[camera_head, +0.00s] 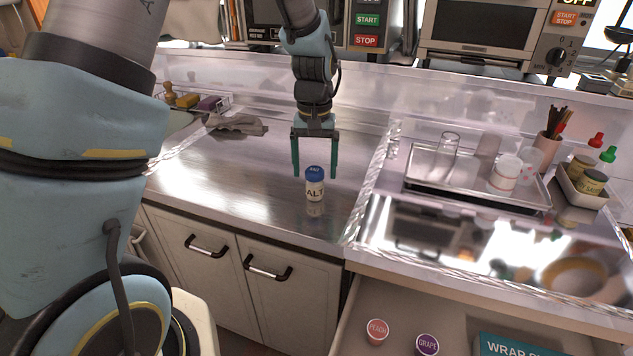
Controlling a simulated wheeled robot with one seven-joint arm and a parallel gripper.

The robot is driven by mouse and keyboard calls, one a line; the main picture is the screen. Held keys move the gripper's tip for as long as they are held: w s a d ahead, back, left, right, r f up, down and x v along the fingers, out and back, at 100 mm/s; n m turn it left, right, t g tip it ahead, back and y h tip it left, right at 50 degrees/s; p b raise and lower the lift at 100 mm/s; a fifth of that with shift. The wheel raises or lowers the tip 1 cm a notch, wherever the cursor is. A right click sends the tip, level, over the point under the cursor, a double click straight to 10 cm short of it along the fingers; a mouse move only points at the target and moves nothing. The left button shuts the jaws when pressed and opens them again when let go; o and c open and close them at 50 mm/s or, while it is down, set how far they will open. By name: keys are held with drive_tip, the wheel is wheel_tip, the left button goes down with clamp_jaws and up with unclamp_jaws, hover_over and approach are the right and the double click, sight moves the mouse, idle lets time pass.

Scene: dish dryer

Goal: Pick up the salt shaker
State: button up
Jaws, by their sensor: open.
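The salt shaker (315,190) is a small white container with a blue cap and dark letters on its side. It stands upright on the metal counter, near the front edge. My gripper (315,176) points down just above and behind it in the picture. Its two green fingers are spread apart, one to each side of the blue cap. The shaker shows in front of the gap between them. I cannot tell from this view whether the fingers are level with the cap in depth or touching it.
A grey cloth (236,124) lies at the back left. A metal tray (470,180) with glasses and a white cup (505,173) stands on the right. An open drawer (400,310) with peach and grape cups juts out below. The counter (235,170) left of the shaker is clear.

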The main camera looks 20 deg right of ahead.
sight(315, 186)
drive_tip(key=shift+f+p, duration=0.8)
drive_tip(key=shift+f, duration=2)
clamp_jaws()
